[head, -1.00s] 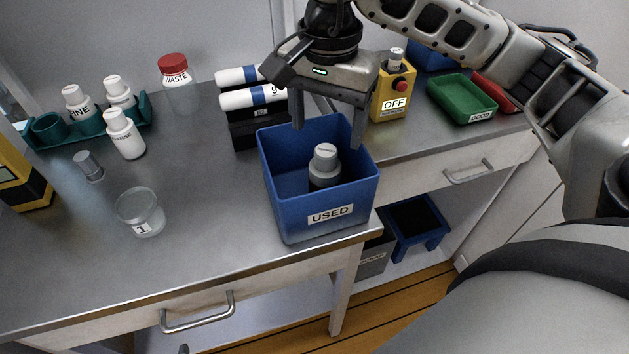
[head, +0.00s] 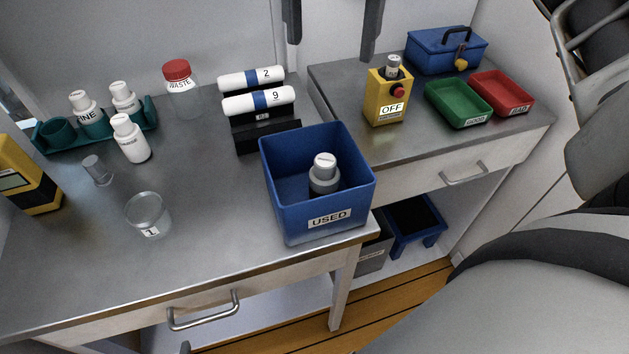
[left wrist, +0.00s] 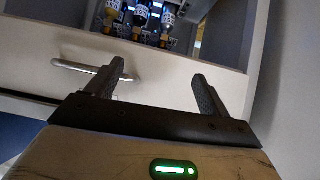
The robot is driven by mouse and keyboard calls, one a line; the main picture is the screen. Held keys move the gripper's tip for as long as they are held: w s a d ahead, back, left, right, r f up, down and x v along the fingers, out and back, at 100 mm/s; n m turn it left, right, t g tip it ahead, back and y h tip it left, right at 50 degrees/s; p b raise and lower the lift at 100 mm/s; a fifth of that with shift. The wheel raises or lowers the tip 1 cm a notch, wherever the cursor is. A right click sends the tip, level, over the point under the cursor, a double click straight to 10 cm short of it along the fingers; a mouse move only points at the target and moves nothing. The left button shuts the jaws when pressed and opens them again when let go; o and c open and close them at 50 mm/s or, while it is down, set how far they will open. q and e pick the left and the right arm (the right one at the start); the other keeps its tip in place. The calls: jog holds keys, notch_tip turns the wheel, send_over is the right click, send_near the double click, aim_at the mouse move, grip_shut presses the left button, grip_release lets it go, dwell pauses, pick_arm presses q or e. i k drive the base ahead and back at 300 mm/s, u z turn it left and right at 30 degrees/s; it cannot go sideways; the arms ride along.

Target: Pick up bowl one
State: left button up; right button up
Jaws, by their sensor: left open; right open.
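Bowl one (head: 148,216), a clear glass vessel labelled "1", stands upright on the steel bench, left of the blue USED bin (head: 318,190). It looks empty. My right gripper (head: 331,50) shows only as two spread fingers at the top edge of the head view. It is open and empty, above and behind the bin, well to the right of bowl one. My left gripper (left wrist: 160,76) is open and empty in the left wrist view, in front of a pale drawer front. Bowl one does not show in that view.
A small grey cylinder (head: 97,170), white bottles (head: 131,138) and a red-capped WASTE jar (head: 180,85) are near bowl one. White rolls (head: 258,101) sit on a black rack. Bench in front of bowl one is clear.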

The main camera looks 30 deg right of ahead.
aim_at(147, 212)
jog(key=k, duration=1)
